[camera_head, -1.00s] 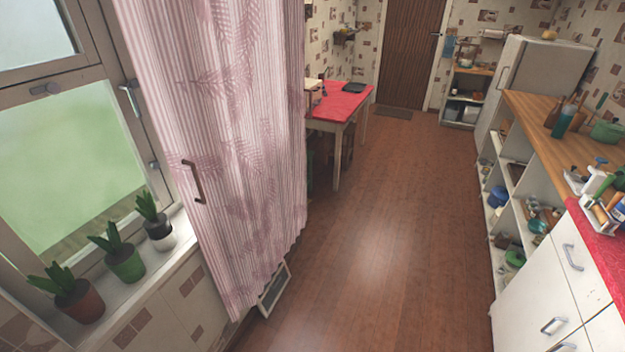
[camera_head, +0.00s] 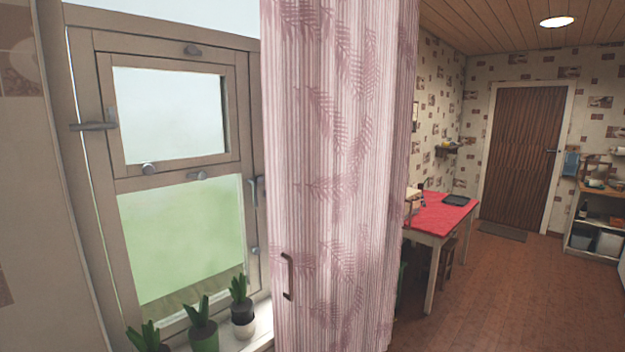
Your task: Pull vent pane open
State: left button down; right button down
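The vent pane (camera_head: 170,112) is the small upper pane in the wooden window frame at the left of the head view. It looks closed, flush in its frame. Neither of my grippers is in view.
A pink curtain (camera_head: 335,150) with a handle hangs right of the window. Several potted plants, one in a green pot (camera_head: 205,338), stand on the sill below. A red-topped table (camera_head: 440,215) stands further back. The floor (camera_head: 500,290) at right is clear.

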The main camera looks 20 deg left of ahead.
aim_at(105, 62)
jog(key=u, duration=1.45)
